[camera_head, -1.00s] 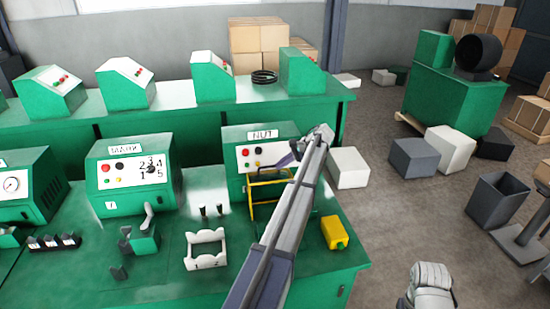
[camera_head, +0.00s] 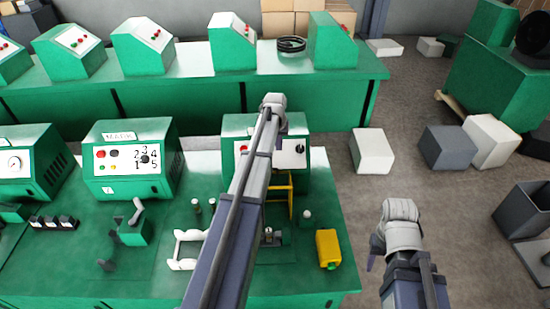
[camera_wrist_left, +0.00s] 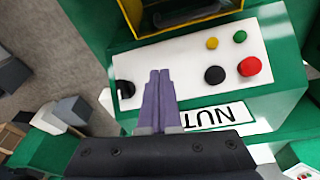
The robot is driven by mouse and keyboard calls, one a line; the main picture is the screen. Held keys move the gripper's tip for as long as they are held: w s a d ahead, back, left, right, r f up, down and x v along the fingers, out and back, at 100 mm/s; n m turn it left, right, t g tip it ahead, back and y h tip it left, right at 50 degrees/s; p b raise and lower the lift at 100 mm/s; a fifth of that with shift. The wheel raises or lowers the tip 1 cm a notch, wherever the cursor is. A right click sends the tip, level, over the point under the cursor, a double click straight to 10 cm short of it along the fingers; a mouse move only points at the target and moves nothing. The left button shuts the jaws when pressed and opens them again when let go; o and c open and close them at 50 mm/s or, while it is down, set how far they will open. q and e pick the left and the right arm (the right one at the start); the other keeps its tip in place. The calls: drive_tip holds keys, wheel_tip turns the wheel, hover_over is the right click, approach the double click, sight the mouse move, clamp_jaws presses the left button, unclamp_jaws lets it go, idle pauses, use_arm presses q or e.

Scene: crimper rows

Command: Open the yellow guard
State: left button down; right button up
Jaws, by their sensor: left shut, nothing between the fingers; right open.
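The NUT machine (camera_head: 315,150) is a green box with a white panel at the right end of the near bench. Its yellow guard (camera_head: 282,187) is a thin frame low on the machine's front, partly hidden by my left arm. The guard's edge also shows at the top of the left wrist view (camera_wrist_left: 182,24). My left gripper (camera_wrist_left: 160,72) is shut and empty, in front of the panel beside a black knob (camera_wrist_left: 124,89), apart from the guard. My left arm hides its fingers in the head view. My right gripper (camera_head: 373,251) is open, off the bench's right edge.
A yellow box (camera_head: 328,248) stands at the bench's right edge. A white cradle (camera_head: 187,249) and small dark-and-light posts stand left of my left arm. The MARK machine (camera_head: 128,160) is further left. Grey and white boxes lie on the floor at right.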

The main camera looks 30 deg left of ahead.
sight(280, 166)
use_arm(q)
drive_tip(key=b+x, duration=1)
drive_tip(key=x, duration=0.1)
drive_tip(key=shift+s+b, duration=0.15)
drive_tip(key=shift+b, duration=0.25)
drive_tip(key=s, duration=0.1)
drive_tip(key=s+d+r+p, duration=0.1)
drive_tip(key=s, duration=0.1)
drive_tip(key=shift+s+r, duration=0.1)
drive_tip(key=shift+r, duration=0.1)
drive_tip(key=shift+s+d+r, duration=0.15)
drive_tip(key=shift+s+d, duration=0.05)
drive_tip(key=shift+s, duration=0.2)
drive_tip(key=shift+w, duration=0.1)
